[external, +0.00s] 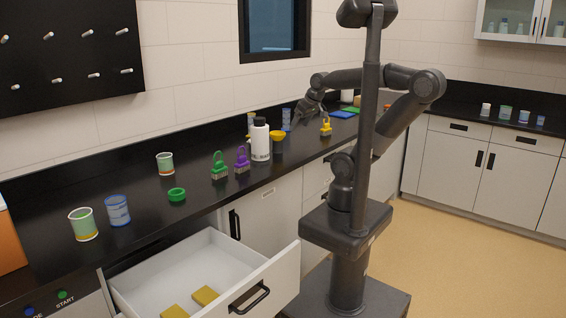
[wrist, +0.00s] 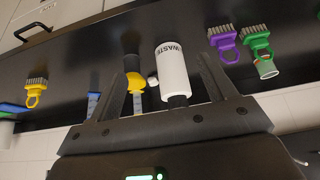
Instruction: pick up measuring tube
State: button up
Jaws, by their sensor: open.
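A slim blue graduated tube (external: 286,119), which looks like the measuring tube, stands upright at the back of the black counter near the wall. In the wrist view a blue piece (wrist: 93,104), probably this tube, shows beside the left finger, partly hidden by my gripper. My gripper (external: 308,110) is above the counter close to the tube, with nothing held. In the wrist view my gripper (wrist: 168,85) has its fingers wide apart.
Purple (external: 242,160), green (external: 219,167) and yellow (external: 326,126) brushes stand along the counter. Cups (external: 84,225) stand farther left. An open drawer (external: 205,270) juts out in front.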

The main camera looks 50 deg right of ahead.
jog(key=shift+c, duration=1.2)
